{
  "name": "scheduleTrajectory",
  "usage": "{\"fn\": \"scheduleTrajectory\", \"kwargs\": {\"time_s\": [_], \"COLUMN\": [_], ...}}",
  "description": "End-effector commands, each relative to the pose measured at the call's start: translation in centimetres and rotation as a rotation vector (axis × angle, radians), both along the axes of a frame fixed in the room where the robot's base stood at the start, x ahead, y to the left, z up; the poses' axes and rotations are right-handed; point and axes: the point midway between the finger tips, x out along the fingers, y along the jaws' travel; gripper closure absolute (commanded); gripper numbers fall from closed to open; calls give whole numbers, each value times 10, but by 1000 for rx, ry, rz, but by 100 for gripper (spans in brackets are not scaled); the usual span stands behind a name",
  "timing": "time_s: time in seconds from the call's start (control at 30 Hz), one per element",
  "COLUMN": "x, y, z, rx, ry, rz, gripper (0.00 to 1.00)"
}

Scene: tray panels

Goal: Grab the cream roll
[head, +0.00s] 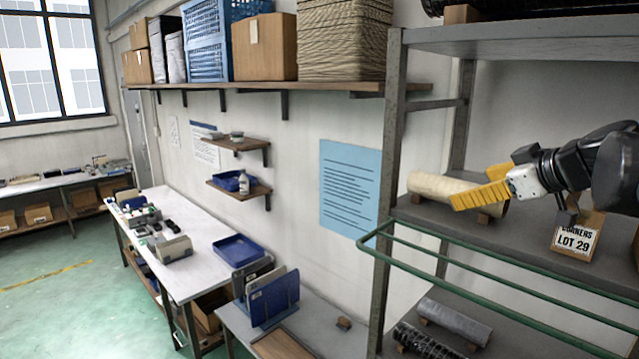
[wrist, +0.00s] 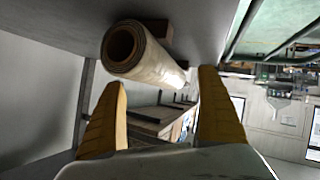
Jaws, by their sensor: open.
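The cream roll (head: 436,185) lies on its side on brown chocks on the grey middle shelf of the rack. In the wrist view its open, spiral end (wrist: 124,47) faces the camera, and its length runs away between the directions of the two fingers. My gripper (head: 481,193) is at the right end of the roll, its yellow fingers hiding part of that end in the head view. In the wrist view my gripper (wrist: 160,78) is open, with nothing held between its fingers. Whether a finger touches the roll I cannot tell.
A green rail (head: 480,265) runs along the rack's front. A card reading LOT 29 (head: 575,240) stands right of the roll. Grey (head: 455,322) and black (head: 425,343) rolls lie on the shelf below. A rack post (head: 388,180) stands left of the roll.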

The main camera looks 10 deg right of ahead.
Motion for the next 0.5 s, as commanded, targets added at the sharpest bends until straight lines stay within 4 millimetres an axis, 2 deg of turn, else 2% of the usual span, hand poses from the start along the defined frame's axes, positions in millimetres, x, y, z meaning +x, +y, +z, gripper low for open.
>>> {"fn": "scheduleTrajectory", "kwargs": {"time_s": [0.3,0.5], "x": [39,47], "y": [11,13], "z": [-17,-23], "rx": [1,0], "ry": [0,0], "rz": [2,0], "gripper": [13,13]}}
